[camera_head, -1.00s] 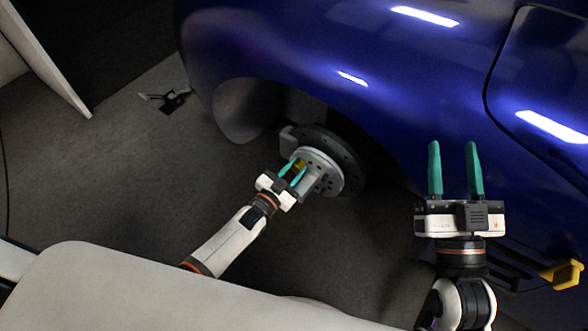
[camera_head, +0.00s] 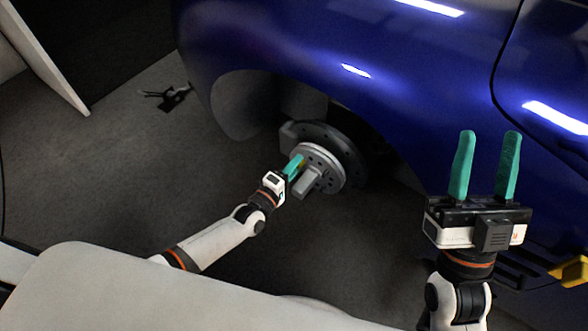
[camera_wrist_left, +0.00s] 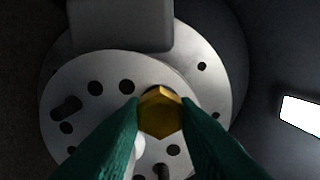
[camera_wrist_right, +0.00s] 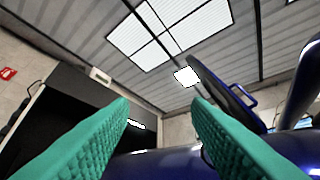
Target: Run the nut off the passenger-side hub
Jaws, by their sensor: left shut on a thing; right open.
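The hub (camera_head: 325,169) is a grey metal disc with several holes, in the wheel arch of the blue car. It also fills much of the left wrist view (camera_wrist_left: 85,70). A brass-coloured hex nut (camera_wrist_left: 161,112) sits at the hub face. My left gripper (camera_head: 296,164) is shut on the nut, with a green finger on each side of it in the left wrist view. In the head view the fingers mostly hide the nut. My right gripper (camera_head: 487,165) is open and empty, fingers pointing up, in front of the car's side.
The blue car body (camera_head: 400,90) rises close behind both grippers. A grey block (camera_head: 309,183) juts out beside my left fingers. A yellow part (camera_head: 570,270) is low at the right. A small black item (camera_head: 172,98) lies on the open floor at the left.

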